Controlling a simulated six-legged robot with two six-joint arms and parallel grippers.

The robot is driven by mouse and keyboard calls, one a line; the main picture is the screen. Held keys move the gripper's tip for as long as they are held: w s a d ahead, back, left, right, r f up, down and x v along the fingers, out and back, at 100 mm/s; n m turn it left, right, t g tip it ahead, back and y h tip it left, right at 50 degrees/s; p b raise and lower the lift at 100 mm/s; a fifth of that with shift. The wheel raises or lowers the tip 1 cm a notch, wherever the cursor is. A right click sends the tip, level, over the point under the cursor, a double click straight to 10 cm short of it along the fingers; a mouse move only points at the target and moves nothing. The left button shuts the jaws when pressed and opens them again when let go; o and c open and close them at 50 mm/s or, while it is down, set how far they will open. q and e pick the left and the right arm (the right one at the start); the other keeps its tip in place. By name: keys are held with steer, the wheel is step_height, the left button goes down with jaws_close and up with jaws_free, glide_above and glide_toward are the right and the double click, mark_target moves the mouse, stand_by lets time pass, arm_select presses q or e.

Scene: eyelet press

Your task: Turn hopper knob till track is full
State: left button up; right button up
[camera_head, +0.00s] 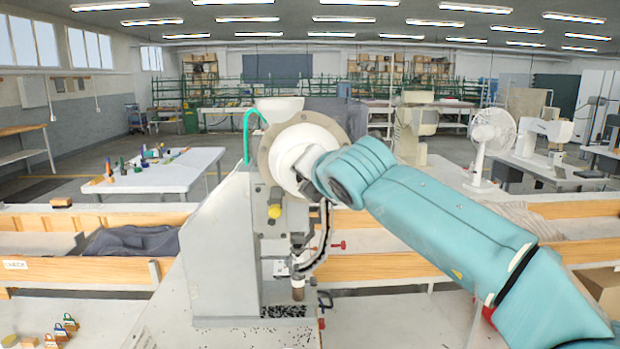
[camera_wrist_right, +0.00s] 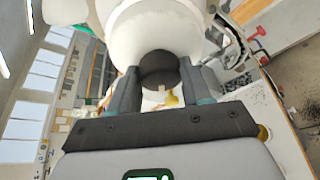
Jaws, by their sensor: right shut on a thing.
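The grey eyelet press (camera_head: 222,245) stands in the middle of the head view. Its round white hopper (camera_head: 318,133) sits at the top, and also fills the upper part of the right wrist view (camera_wrist_right: 135,25). My right gripper (camera_head: 308,172) reaches in from the right in front of the hopper. In the right wrist view its two dark fingers (camera_wrist_right: 162,80) are closed around the dark round hopper knob (camera_wrist_right: 157,66). The head view hides the knob behind my gripper. The curved dark track (camera_head: 325,240) runs down beside the press head; its fill is too small to tell. My left gripper is out of view.
A yellow knob (camera_head: 274,211) and a green tube (camera_head: 247,130) are on the press. Small dark bits lie on its base (camera_head: 285,311). Several small padlock-like items (camera_head: 65,325) lie at the lower left. Wooden-edged benches (camera_head: 390,266) run behind the press.

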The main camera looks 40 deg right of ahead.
steer(key=shift+f, duration=0.3)
steer(key=o, duration=1)
steer(key=shift+r, duration=0.15)
steer(key=shift+o, duration=0.2)
steer(key=b+v, duration=0.2)
steer(key=v, duration=1.4)
steer(key=shift+s, duration=0.15)
